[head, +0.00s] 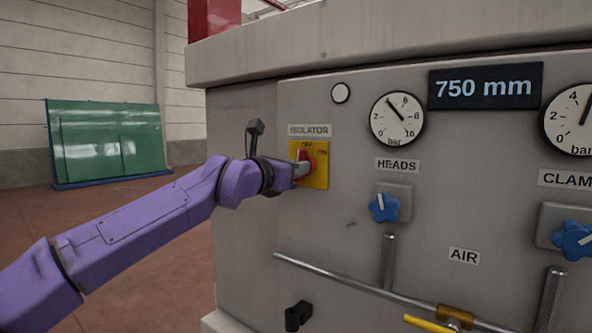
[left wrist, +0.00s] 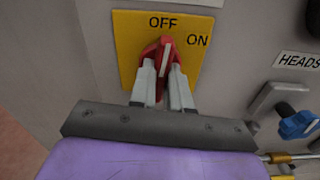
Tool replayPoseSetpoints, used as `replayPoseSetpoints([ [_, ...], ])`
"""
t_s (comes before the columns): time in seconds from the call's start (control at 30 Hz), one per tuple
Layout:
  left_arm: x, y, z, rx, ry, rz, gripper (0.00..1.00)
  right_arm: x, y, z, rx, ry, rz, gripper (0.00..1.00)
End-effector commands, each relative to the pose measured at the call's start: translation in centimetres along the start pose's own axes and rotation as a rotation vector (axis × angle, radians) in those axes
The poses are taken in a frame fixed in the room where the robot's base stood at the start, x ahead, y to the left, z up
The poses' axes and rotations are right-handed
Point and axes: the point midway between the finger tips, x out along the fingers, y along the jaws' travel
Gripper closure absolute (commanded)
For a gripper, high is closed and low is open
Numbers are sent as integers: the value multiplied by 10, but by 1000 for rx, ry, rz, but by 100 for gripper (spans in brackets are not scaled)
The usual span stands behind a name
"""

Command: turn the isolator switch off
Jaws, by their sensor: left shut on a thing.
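The isolator switch is a red handle (left wrist: 166,50) on a yellow plate (left wrist: 130,38) marked OFF at the top and ON at the upper right. In the head view the red handle (head: 309,160) and yellow plate (head: 320,178) sit under the ISOLATOR label. My left gripper (head: 301,168) reaches in from the left. In the left wrist view its two fingers (left wrist: 163,77) are shut on the handle, one on each side. The handle's white line points nearly straight up, towards the OFF mark. The fingers hide the lower handle. My right gripper is not in view.
Right of the switch are a HEADS gauge (head: 397,119), a blue HEADS knob (head: 384,207), a CLAMP knob (head: 573,240) and a 750 mm display (head: 486,87). A pipe (head: 340,279) with a yellow lever (head: 428,323) runs below. Green glass (head: 110,140) stands far left.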

Motion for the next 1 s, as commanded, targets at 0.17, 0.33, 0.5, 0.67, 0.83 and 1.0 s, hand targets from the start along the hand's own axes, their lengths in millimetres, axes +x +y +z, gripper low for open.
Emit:
replayPoseSetpoints([
  [0.17,0,0,-1,-76,1,0,100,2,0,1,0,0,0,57],
  [0.33,0,0,-1,-116,1,0,100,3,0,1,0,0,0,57],
  [0.5,0,0,0,-131,1,0,100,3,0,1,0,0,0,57],
  [0.67,0,0,0,-133,1,0,100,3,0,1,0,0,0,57],
  [0.83,0,0,0,-134,1,-1,100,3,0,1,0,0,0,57],
  [1.0,0,0,0,-132,1,-1,57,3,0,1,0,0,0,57],
])
